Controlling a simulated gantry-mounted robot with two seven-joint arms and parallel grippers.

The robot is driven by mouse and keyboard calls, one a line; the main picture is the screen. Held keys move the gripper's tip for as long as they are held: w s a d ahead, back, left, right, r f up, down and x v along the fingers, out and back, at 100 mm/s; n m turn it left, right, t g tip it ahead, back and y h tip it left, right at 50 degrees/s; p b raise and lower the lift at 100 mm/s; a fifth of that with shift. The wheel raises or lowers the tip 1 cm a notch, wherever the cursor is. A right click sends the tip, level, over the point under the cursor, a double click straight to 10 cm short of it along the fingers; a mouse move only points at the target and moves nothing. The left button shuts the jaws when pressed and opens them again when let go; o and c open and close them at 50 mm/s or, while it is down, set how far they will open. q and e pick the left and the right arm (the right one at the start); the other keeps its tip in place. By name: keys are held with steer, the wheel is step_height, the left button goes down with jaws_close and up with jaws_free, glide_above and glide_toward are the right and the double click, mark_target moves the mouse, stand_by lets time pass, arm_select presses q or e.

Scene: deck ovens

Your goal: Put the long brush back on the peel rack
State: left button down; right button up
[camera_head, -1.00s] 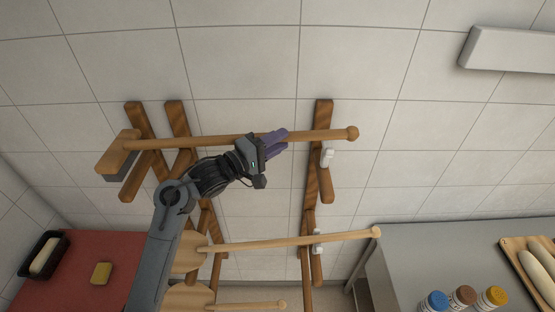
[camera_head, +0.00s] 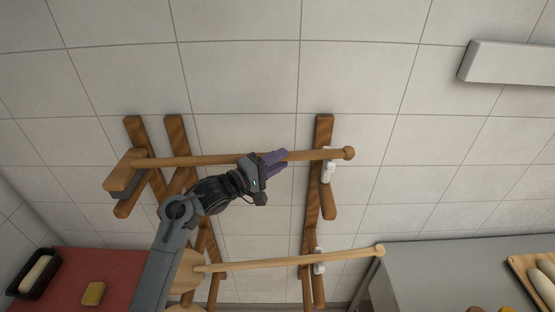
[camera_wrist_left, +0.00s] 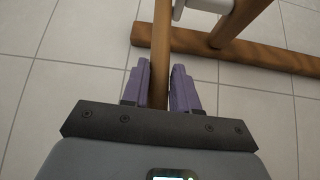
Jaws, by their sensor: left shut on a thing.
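The long brush (camera_head: 215,159) lies almost level across the top of the wooden peel rack (camera_head: 312,205). Its block head (camera_head: 124,172) is at the left and its round knob end is at the right, by the rack's upper right white hook (camera_head: 327,170). My left gripper (camera_head: 280,160) is shut on the handle near its middle. The left wrist view shows the purple fingers (camera_wrist_left: 162,88) on either side of the handle (camera_wrist_left: 161,45), with a rack post and part of a white hook beyond. I cannot tell whether the handle touches the hook. My right gripper is not in view.
A pale-handled peel (camera_head: 290,261) hangs lower on the rack, by another white hook (camera_head: 318,266). A red counter (camera_head: 62,282) with a black loaf pan (camera_head: 35,273) and a yellow block (camera_head: 93,293) is at lower left. A grey counter (camera_head: 440,275) is at right. The tiled wall is behind.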

arm_select(q)
steer(key=c, duration=0.8)
jaws_free()
steer(key=b+v, duration=0.2)
steer(key=v, duration=0.8)
steer(key=shift+s+a, duration=0.3)
